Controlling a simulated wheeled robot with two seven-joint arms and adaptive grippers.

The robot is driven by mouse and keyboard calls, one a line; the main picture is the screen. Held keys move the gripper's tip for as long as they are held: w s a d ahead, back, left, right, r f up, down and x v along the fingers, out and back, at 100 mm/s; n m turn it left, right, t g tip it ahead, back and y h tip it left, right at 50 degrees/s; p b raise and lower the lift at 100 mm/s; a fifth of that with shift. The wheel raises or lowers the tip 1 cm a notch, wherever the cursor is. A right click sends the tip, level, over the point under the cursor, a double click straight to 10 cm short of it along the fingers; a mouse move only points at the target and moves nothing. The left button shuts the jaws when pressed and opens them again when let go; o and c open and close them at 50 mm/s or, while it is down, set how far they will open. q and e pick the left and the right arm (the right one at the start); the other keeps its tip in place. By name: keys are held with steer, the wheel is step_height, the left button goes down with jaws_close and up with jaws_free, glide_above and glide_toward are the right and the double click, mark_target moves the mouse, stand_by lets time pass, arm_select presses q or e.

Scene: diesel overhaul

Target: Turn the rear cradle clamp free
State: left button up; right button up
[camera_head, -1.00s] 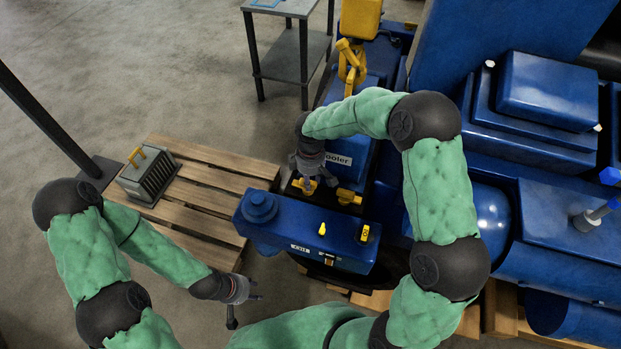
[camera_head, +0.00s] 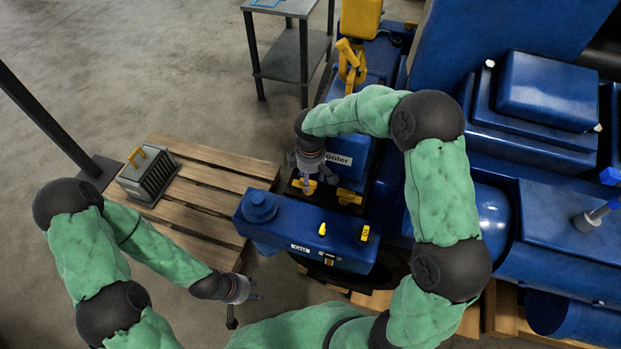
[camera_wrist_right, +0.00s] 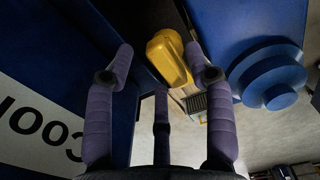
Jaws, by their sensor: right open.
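Two yellow clamps sit on the dark cradle between the blue cooler and the blue front housing. My right gripper (camera_head: 314,183) hangs directly over the left yellow clamp (camera_head: 303,187), which it partly hides. The other yellow clamp (camera_head: 348,196) lies to its right, clear of the gripper. In the right wrist view, a yellow clamp (camera_wrist_right: 169,55) is at the tips of the spread, open fingers. I cannot tell whether they touch it. My left gripper (camera_head: 247,292) is low at the front, apart from the machine; its fingers look spread and empty.
The blue cooler (camera_head: 352,150) stands beside my right gripper. The blue housing (camera_head: 315,233) with yellow parts is in front of the clamps. A pallet (camera_head: 205,190) with a grey finned block (camera_head: 150,178) lies to the left. Large blue engine parts fill the right side.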

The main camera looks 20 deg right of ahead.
step_height(320, 180, up, 11)
stand_by(0.4)
stand_by(0.4)
